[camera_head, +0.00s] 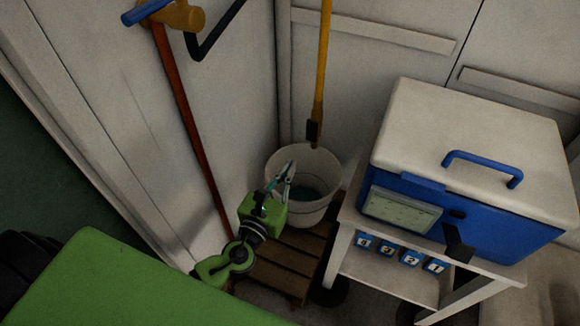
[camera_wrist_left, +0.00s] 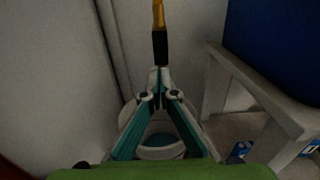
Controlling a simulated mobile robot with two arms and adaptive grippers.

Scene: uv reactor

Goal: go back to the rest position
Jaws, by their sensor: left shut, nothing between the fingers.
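My left gripper (camera_head: 285,180) is at the left rim of a white bucket (camera_head: 312,210) in the head view, seen over its opening. In the left wrist view the left gripper (camera_wrist_left: 158,78) has its fingertips together with nothing between them. The bucket (camera_wrist_left: 160,152) shows behind the fingers there, partly hidden by them. I cannot tell whether the gripper touches the bucket. My right gripper is in neither view.
The bucket stands on a wooden pallet (camera_head: 285,255). A white table (camera_head: 350,215) with a blue and white box (camera_head: 480,150) is to the right. A yellow pole (camera_head: 322,80) and a red-handled hammer (camera_head: 185,110) are by the walls.

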